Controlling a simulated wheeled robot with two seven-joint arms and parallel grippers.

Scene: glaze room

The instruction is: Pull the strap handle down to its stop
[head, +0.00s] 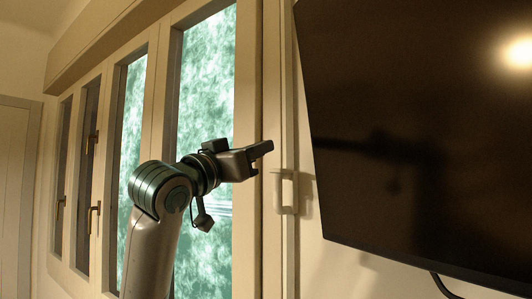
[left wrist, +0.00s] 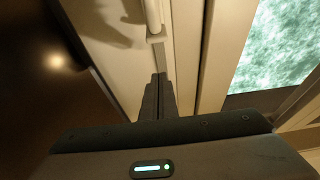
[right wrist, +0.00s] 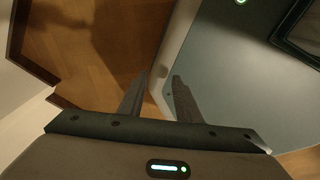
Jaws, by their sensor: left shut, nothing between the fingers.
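A pale strap handle (head: 277,191) is mounted on the narrow wall strip between the window frame and the dark screen. It also shows at the top of the left wrist view (left wrist: 153,17), just beyond my fingertips. My left gripper (head: 268,149) is shut and empty, its tips just above the handle in the head view. I see no grip on the handle. My right gripper (right wrist: 160,76) is out of the head view; in its wrist view its fingers are apart with nothing between them.
A large dark screen (head: 420,110) hangs right of the handle, with a cable (head: 446,287) below it. Windows (head: 205,85) with brass handles (head: 93,216) line the wall to the left. The right wrist view shows wooden floor (right wrist: 90,65) and a grey-blue surface (right wrist: 235,75).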

